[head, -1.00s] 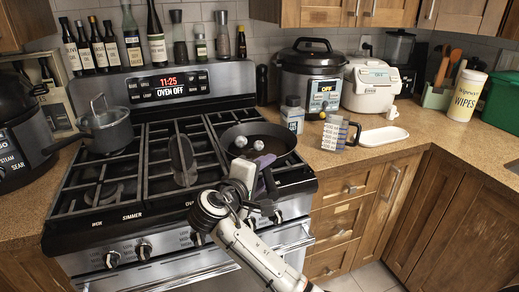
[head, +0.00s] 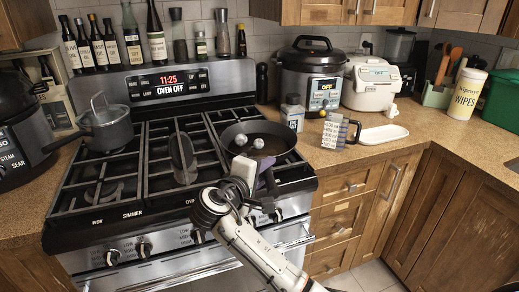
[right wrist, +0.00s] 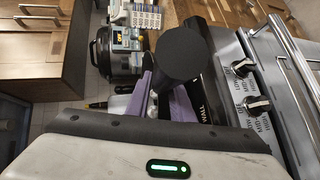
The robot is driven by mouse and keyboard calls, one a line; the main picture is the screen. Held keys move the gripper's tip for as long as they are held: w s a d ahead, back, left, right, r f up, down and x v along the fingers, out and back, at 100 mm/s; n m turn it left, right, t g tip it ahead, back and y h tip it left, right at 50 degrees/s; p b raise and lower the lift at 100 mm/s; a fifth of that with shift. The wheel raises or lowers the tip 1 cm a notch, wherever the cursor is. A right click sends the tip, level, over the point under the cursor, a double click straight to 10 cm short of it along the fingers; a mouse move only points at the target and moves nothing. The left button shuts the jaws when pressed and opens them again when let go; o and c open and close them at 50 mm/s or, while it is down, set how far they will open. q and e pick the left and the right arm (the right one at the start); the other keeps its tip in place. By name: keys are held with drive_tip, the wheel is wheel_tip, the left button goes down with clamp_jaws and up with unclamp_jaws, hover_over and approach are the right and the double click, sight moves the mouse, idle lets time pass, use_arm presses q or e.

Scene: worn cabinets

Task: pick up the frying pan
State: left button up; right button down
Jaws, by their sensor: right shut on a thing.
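The frying pan (head: 275,134) is dark and round. It sits at the right burners of the stove, and I cannot tell whether its base touches the grate. Two shiny round things (head: 250,142) lie in it. My right gripper (head: 264,172) is at the pan's near side, with purple fingers shut on the handle. In the right wrist view the dark handle end (right wrist: 181,53) stands up in front of the purple fingers (right wrist: 172,102), and the pan's bowl is not clearly seen. My left gripper is not in view.
A grey saucepan (head: 108,133) stands on the left burners. A spoon rest (head: 183,158) is on the middle grate. Stove knobs (head: 198,236) line the front.

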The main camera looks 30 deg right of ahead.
drive_tip(key=shift+f, duration=0.1)
idle(0.7)
drive_tip(key=shift+r, duration=0.25)
drive_tip(key=shift+w+r, duration=0.1)
drive_tip(key=shift+r, duration=0.15)
drive_tip(key=shift+r, duration=4.85)
drive_tip(key=shift+b, duration=0.3)
drive_tip(key=shift+f+b, duration=2)
drive_tip(key=shift+f, duration=2.5)
